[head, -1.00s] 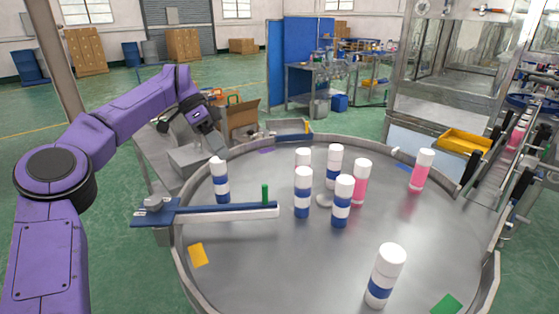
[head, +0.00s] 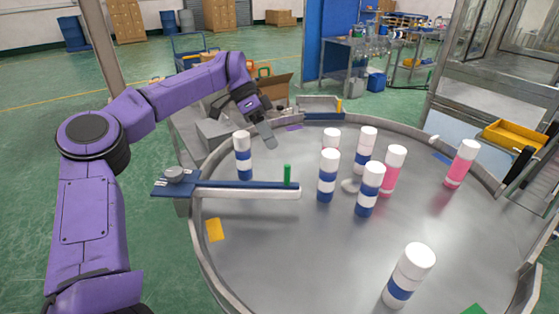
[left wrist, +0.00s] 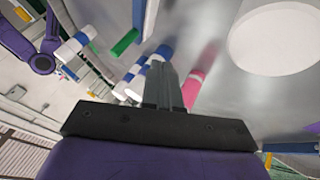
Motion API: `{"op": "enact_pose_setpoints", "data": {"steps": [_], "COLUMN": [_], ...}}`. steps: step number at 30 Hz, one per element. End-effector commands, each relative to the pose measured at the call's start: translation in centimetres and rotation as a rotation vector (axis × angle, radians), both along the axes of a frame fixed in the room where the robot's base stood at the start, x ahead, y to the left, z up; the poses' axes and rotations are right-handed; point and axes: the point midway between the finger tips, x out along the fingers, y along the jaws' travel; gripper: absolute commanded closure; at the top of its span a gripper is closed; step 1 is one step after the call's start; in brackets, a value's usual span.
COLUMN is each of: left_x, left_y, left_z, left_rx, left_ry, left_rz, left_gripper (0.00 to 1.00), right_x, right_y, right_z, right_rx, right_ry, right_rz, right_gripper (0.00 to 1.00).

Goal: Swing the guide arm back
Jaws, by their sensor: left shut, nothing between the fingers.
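The guide arm (head: 245,193) is a blue and white bar reaching from a round grey pivot knob (head: 175,174) over the left part of the round metal table (head: 290,250). A green upright peg (head: 287,174) stands near its free end. The peg also shows in the left wrist view (left wrist: 125,43). My left gripper (head: 268,140) is shut and empty, beyond the guide arm and apart from the peg, above the table's far left part. Its closed fingers show in the left wrist view (left wrist: 163,78). My right gripper is not in view.
A blue-banded white can (head: 242,156) stands just behind the guide arm. Several blue-banded and pink cans (head: 371,188) cluster right of the peg. One can (head: 409,277) stands at the front right. A raised rim (head: 207,262) edges the table; its front middle is clear.

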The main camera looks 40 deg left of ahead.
Motion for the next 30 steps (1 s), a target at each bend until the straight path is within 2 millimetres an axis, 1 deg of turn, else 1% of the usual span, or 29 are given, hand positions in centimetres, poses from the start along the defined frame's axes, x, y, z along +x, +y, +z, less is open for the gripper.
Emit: {"op": "enact_pose_setpoints", "data": {"steps": [5, 6, 9, 12, 16, 26, 30], "left_x": [-0.2, -0.7, -1.8, -2.4, -2.8, -2.8, -3.1], "left_y": [-2.3, -2.9, -4.0, -4.8, -5.2, -5.3, -5.8], "left_z": [-2.9, -2.6, -2.6, -2.7, -2.8, -2.9, -2.9], "left_rx": [-0.002, -0.003, -0.003, -0.001, -0.001, -0.001, 0.0], "left_ry": [0.003, -0.001, -0.002, -0.001, -0.001, 0.0, 0.001], "left_rz": [-0.002, -0.003, -0.002, -0.001, 0.0, -0.001, -0.025], "left_gripper": [1.0, 1.0, 1.0, 1.0, 1.0, 1.0, 1.0], "right_x": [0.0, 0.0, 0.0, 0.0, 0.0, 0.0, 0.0], "right_y": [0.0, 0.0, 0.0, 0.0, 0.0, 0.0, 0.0], "right_z": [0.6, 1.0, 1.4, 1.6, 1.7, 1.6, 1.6], "right_rx": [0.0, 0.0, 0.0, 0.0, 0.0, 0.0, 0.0], "right_ry": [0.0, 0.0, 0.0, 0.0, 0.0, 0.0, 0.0], "right_rz": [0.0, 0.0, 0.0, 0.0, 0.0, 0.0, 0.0], "right_gripper": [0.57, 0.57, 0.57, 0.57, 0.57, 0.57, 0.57]}}
